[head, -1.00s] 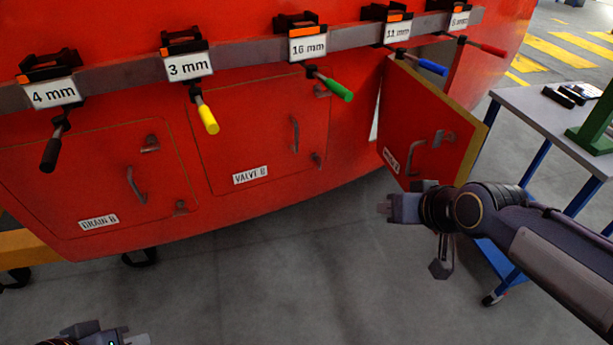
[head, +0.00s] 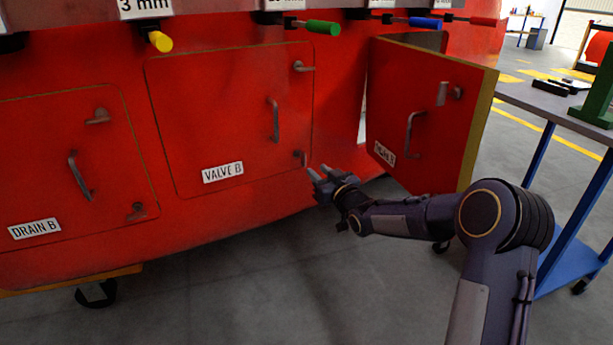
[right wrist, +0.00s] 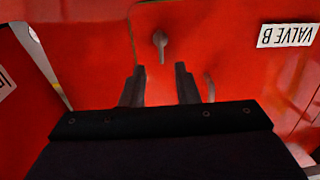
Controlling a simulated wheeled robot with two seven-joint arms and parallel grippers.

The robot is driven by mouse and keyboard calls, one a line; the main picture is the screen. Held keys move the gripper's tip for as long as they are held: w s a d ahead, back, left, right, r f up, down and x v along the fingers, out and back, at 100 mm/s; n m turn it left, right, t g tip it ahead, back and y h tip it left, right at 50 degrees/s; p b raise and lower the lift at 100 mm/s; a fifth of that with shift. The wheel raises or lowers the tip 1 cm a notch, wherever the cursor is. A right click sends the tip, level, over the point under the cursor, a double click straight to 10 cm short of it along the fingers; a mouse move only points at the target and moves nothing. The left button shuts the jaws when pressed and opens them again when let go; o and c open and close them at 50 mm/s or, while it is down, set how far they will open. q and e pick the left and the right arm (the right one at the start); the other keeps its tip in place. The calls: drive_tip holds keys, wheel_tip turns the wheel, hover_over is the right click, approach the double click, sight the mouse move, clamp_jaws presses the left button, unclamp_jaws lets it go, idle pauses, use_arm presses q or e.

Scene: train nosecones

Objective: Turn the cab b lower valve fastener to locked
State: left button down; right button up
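The valve B panel (head: 235,120) is shut on the red cab, with a white VALVE B label (head: 222,172). Its lower fastener (head: 301,158) is a small grey lever at the panel's lower right corner. It also shows in the right wrist view (right wrist: 160,42), where the picture is upside down and the lever lies roughly upright, ahead of the fingers. My right gripper (head: 316,180) is just below and right of this fastener, apart from it. Its two fingers are spread and empty in the right wrist view (right wrist: 160,86). My left gripper is out of view.
The upper fastener (head: 303,66) lies sideways; a handle (head: 274,120) is between the two. An open red door (head: 425,115) juts out at right. The drain B panel (head: 70,160) is at left. Coloured tools hang above. A cart (head: 550,110) stands at right.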

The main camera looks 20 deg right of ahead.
sight(305, 159)
drive_tip(key=b+x, duration=0.1)
drive_tip(key=x, duration=0.6)
drive_tip(key=shift+w, duration=0.25)
drive_tip(key=shift+r, duration=0.1)
clamp_jaws()
